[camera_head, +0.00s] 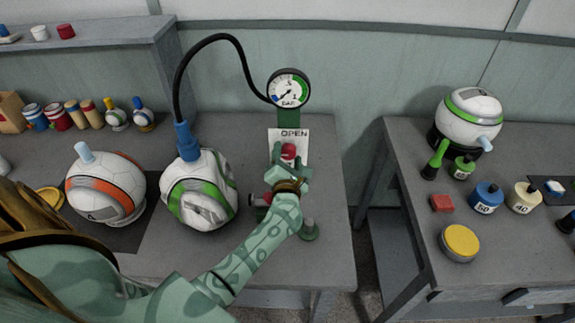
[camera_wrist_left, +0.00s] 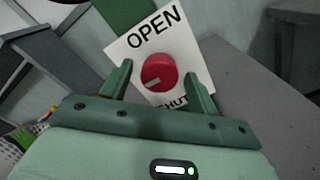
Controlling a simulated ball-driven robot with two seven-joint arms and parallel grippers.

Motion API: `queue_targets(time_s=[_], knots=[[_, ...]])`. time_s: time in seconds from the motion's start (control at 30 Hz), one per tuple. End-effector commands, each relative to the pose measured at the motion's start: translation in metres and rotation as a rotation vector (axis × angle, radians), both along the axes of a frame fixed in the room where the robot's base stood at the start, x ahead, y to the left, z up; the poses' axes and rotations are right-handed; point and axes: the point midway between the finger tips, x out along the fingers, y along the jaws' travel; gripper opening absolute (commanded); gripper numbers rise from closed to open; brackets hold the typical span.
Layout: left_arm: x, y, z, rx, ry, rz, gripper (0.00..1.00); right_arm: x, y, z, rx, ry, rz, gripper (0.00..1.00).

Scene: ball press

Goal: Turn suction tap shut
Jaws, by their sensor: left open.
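The suction tap is a round red knob (camera_wrist_left: 159,73) on a white plate (camera_wrist_left: 130,42) marked OPEN at the top and SHUT at the bottom. A pale pointer mark on the knob points to the left and slightly down in the left wrist view. My left gripper (camera_wrist_left: 160,82) is open, with one finger on each side of the knob; I cannot tell whether they touch it. In the head view, the knob (camera_head: 288,151) shows just beyond my left gripper (camera_head: 289,172), and the plate (camera_head: 301,148) is partly covered. My right gripper is not in view.
A pressure gauge (camera_head: 289,88) stands above the tap. A black hose (camera_head: 212,38) arches from it to a blue fitting (camera_head: 187,141) on a crumpled green-and-white ball (camera_head: 198,189). An orange-and-white ball (camera_head: 105,188) sits to the left. A second table (camera_head: 400,160) stands at the right, across a gap.

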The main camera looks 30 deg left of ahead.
Motion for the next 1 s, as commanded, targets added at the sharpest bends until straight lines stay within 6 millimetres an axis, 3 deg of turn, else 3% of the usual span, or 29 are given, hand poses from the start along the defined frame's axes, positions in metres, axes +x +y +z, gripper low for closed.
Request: queue_targets(time_s=[0.17, 0.6, 0.8, 1.0], knots=[[-0.024, -0.015, 0.002, -0.001, 0.002, -0.001, 0.60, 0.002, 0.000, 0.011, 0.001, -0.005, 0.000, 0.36], [-0.118, -0.073, 0.000, -0.003, 0.002, -0.001, 0.60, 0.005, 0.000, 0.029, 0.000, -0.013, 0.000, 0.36], [-0.135, -0.084, 0.000, -0.003, 0.001, -0.001, 0.60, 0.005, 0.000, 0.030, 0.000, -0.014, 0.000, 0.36], [-0.137, -0.085, 0.000, -0.002, 0.001, -0.001, 0.60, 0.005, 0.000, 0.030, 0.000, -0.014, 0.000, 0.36]])
